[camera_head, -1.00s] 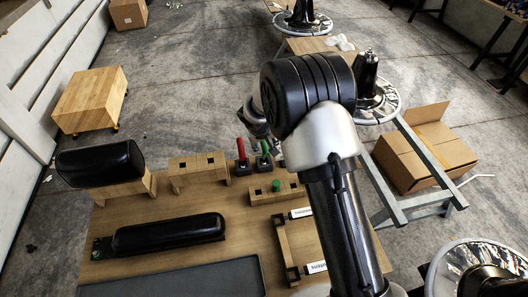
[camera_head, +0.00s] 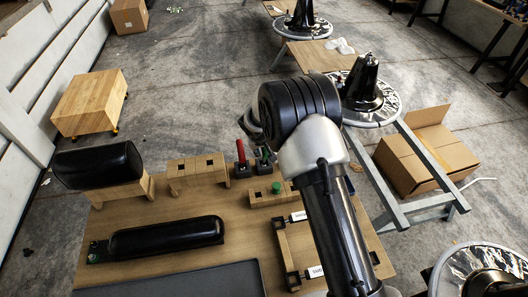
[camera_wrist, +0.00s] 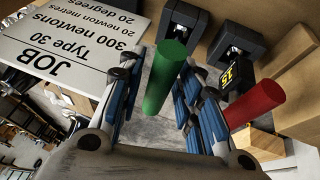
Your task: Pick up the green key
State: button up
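The green key shows in the wrist view as a green cylinder (camera_wrist: 165,75) between the two fingers of my gripper (camera_wrist: 160,100). The fingers, with blue parts, stand apart on either side of it, and I see no clear grip on it. In the head view the green key (camera_head: 264,152) is a small green piece next to a red upright handle (camera_head: 241,151). The red handle also shows right of my gripper in the wrist view (camera_wrist: 255,103). My gripper is mostly hidden behind my arm in the head view.
A wooden block (camera_head: 262,199) with a green knob (camera_head: 276,187) stands in front. A black cushion (camera_head: 168,237) lies on the wooden table (camera_head: 235,215). A white label board (camera_wrist: 60,50) and black clamps (camera_wrist: 235,42) are close around my gripper in the wrist view.

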grip_shut()
jog(key=shift+r, duration=0.15)
dwell(0.4)
